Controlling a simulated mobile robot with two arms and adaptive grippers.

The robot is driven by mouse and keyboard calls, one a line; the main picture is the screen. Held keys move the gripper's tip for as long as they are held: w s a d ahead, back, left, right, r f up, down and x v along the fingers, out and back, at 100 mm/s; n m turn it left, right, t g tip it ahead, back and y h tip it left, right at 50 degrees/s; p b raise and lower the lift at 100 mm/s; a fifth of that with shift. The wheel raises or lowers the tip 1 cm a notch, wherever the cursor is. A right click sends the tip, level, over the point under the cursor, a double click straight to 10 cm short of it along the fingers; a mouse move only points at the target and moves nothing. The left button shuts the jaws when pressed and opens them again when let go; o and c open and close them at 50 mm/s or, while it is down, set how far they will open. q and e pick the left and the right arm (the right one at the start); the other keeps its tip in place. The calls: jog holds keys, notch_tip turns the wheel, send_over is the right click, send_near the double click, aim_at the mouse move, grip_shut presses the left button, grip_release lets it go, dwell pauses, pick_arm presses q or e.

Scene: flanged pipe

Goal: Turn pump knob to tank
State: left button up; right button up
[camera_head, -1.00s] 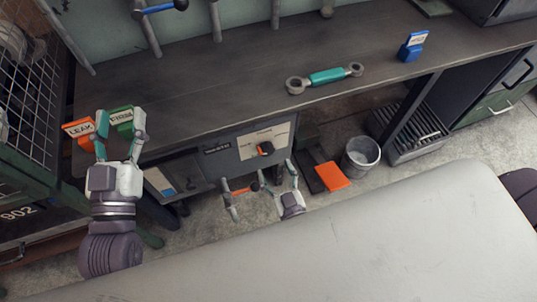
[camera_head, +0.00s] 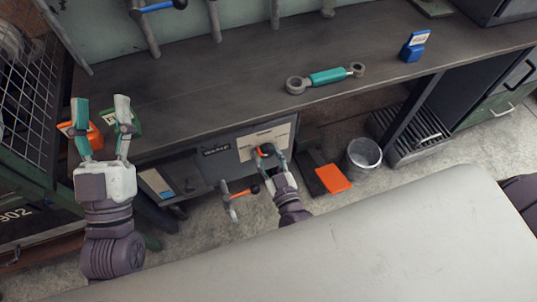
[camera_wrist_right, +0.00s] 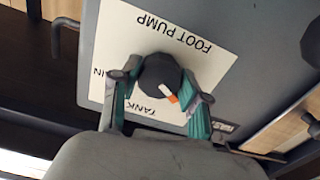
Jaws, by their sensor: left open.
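The dark round pump knob (camera_wrist_right: 158,72) has an orange and white pointer mark on its lower right side in the right wrist view. It sits on a white label plate (camera_wrist_right: 112,38) reading FOOT PUMP, with TANK printed upside down below the knob. In the head view the knob (camera_head: 265,150) is on the grey panel under the bench. My right gripper (camera_head: 268,158) has its fingers on both sides of the knob; I cannot tell whether both touch it. My left gripper (camera_head: 101,105) is open and empty at the left, in front of the orange and green signs.
The bench top (camera_head: 225,95) holds a teal-handled link (camera_head: 327,76) and a blue sign holder (camera_head: 411,47). An orange-handled valve (camera_head: 240,193) is left of my right wrist. A bucket (camera_head: 363,156) and an orange pedal (camera_head: 332,178) stand at right. A mesh cage (camera_head: 35,85) is at left.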

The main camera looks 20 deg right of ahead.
jog(key=c, duration=0.3)
jog(key=shift+m+p, duration=0.35)
jog(key=shift+m, duration=0.35)
jog(key=shift+c, duration=0.2)
jog(key=m+p, duration=0.1)
jog(key=m, duration=0.6)
jog(key=shift+m+p, duration=0.3)
pick_arm(q)
notch_tip(320, 180, down, 9)
jog(key=w+g+y, duration=0.2)
jog(key=g, duration=0.4)
jog(key=shift+w+a, duration=0.25)
jog(key=shift+a, duration=0.1)
pick_arm(e)
jog(key=shift+m, duration=1.3)
jog(key=o, duration=1.1)
jog(key=shift+o, duration=0.2)
